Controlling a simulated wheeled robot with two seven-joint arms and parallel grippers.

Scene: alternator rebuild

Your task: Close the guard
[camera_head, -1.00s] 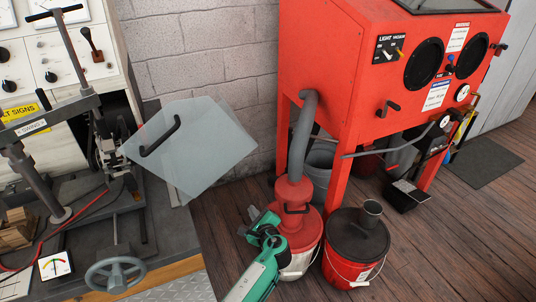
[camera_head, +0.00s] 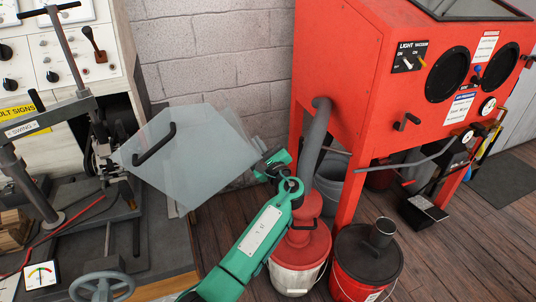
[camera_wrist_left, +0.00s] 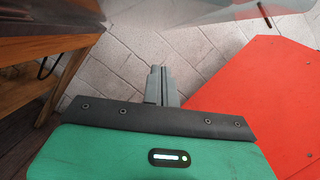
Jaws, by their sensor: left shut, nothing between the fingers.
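The guard (camera_head: 195,150) is a clear, see-through set of panels with a black bar handle (camera_head: 155,143). It sticks out to the right from the machine on the bench, raised and tilted over the bench's edge. In the left wrist view a translucent panel (camera_wrist_left: 190,12) crosses the top, with a dark handle end at its edge. My left gripper (camera_head: 260,147) is close to the guard's right corner in the head view; whether it touches cannot be told. Its grey fingers (camera_wrist_left: 160,72) are shut with nothing between them. My right gripper is not in view.
A red blasting cabinet (camera_head: 375,80) stands at the right with a grey hose (camera_head: 318,135). A red-lidded bucket (camera_head: 300,245) and a black-lidded bucket (camera_head: 368,262) stand before it. A handwheel (camera_head: 102,286) is at the bench front.

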